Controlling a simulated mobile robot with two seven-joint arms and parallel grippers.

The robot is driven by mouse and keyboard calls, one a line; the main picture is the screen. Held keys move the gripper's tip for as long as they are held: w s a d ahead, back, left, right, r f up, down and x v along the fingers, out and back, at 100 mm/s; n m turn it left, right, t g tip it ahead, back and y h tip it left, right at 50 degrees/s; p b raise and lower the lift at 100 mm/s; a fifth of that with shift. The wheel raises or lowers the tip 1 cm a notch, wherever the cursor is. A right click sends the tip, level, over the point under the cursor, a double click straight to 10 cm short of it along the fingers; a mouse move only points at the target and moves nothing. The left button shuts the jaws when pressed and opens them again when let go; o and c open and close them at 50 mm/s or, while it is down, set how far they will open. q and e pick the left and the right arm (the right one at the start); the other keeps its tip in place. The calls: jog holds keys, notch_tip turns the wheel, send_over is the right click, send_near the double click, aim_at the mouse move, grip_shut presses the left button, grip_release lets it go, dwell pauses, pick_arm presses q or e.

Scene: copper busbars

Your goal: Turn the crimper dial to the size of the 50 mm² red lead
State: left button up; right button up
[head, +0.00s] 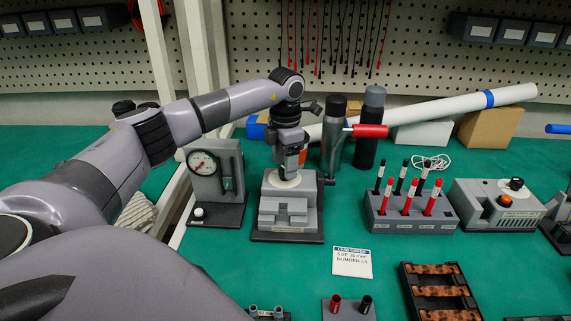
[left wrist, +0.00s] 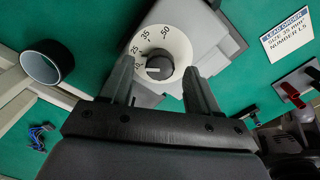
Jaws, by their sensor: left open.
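The crimper (head: 285,218) is a grey block on the green bench. Its white dial (left wrist: 178,42) shows 50, 35, 25 and a smaller, hard-to-read number. The dark knob (left wrist: 160,67) has a pale mark on its left side, toward that smallest number. My left gripper (head: 288,172) is above the dial; in the left wrist view its open fingers (left wrist: 158,76) stand either side of the knob, with gaps. Red leads (head: 408,197) and black leads stand in a grey rack (head: 408,220); their labels are unreadable. The order card (head: 351,262) reads size 35 mm², number L5. My right gripper is out of view.
A grey box with knobs (head: 497,205) and a tray of copper bars (head: 440,290) are to the right.

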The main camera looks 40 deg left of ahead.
pick_arm(q)
jog(key=shift+f, duration=0.55)
jog(key=c, duration=1)
jog(key=shift+c, duration=0.2)
